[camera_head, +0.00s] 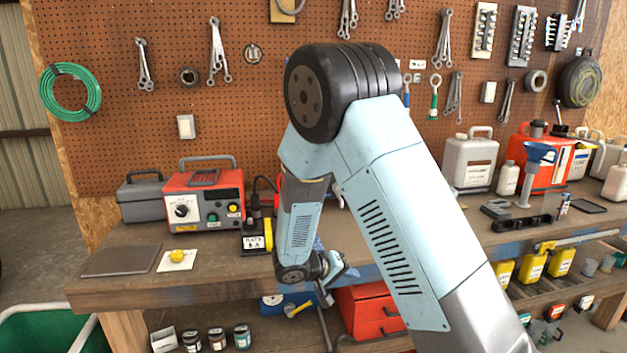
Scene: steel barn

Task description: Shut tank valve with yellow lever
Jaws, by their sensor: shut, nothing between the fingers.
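A blue object with a round white mark (272,301), perhaps the tank, sits under the bench top just left of the red drawers. A yellow lever (299,309) lies slanted at its right side. The valve body is too small to make out, and I cannot tell its setting. My gripper (327,298) is shut and empty. It hangs at the bench's front edge, pointing down, close to the right of this lever with no clear contact. My arm hides part of the bench. Another yellow handle (268,234) stands upright on a dark labelled block on the bench.
A red box with a dial (203,198), a grey toolbox (145,197) and a yellow button on a white plate (178,257) stand left.

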